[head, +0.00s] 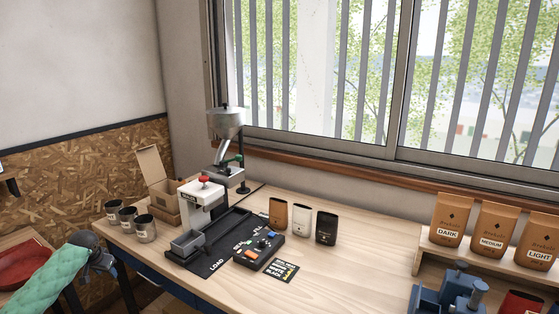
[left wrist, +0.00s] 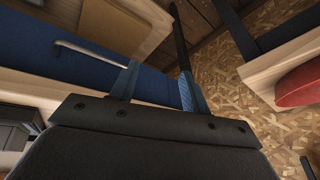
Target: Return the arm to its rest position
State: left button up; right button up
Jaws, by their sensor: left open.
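My left arm comes in at the lower left of the head view in a green quilted sleeve (head: 48,275). My left gripper (head: 105,262) is at its end, by the left end of the wooden table (head: 330,285) and apart from the cans. In the left wrist view the two fingers of my left gripper (left wrist: 157,88) stand apart with nothing held between them. Beyond them are the blue table front with a metal handle (left wrist: 88,52) and a chipboard surface.
Several dark cans (head: 146,229) stand near the table's left end, close to my left gripper. A black tray (head: 222,243), a control box (head: 258,249) and a grinder (head: 226,125) are further right. A red round thing (head: 22,264) lies at far left, also in the left wrist view (left wrist: 300,85).

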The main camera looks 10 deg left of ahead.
pick_arm(q)
jog(key=w+a+r+m+t+y, duration=0.1)
jog(key=a+r+y, duration=0.65)
jog(key=a, duration=0.25)
jog(key=s+d+f+m+h, duration=0.15)
jog(key=s+d+f, duration=0.35)
jog(key=d+f, duration=0.55)
jog(key=s+d+f+g+h, duration=0.15)
jog(key=s+d+f, duration=0.25)
jog(key=d+f, duration=0.7)
jog(key=s+d+f+m+h, duration=0.15)
jog(key=s+d+f, duration=0.35)
jog(key=d+f, duration=0.6)
jog(key=s+d+f+h, duration=0.2)
jog(key=s+d+f, duration=0.2)
jog(key=s+d, duration=0.5)
jog(key=s+d+f+g+h, duration=0.1)
jog(key=s+d+f, duration=0.4)
jog(key=s+d, duration=0.5)
jog(key=s+d+f+n+g+h, duration=0.1)
jog(key=s+d+f, duration=0.4)
jog(key=s+d, duration=0.5)
jog(key=d+h, duration=0.1)
jog(key=d, duration=0.6)
jog(key=shift+s+d+f+h, duration=0.25)
jog(key=shift+h, duration=0.15)
jog(key=shift+g, duration=0.25)
